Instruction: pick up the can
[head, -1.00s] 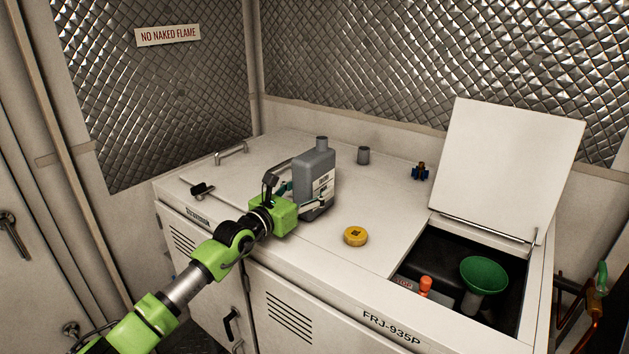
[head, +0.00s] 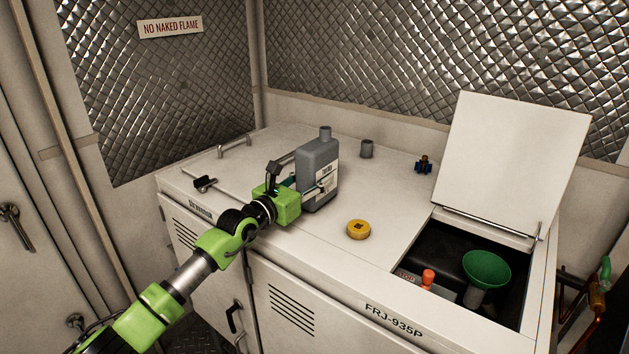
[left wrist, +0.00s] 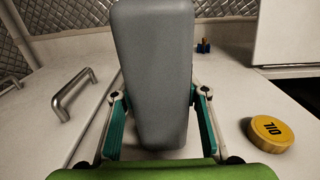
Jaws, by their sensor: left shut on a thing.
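The can (head: 319,165) is a grey, flat-sided container with a short neck and a pale label, upright on the white cabinet top. My left gripper (head: 309,187) reaches it from the front left and is shut on its lower body. In the left wrist view the can (left wrist: 155,75) fills the middle, with a teal finger pad on each side of it. Its base looks to be on or very close to the cabinet top; I cannot tell which. My right gripper is out of view.
A yellow oil cap (head: 358,229) lies right of the can. At right, an open hatch holds a green funnel (head: 487,268) under a raised lid (head: 513,160). A handle (head: 234,145) is back left.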

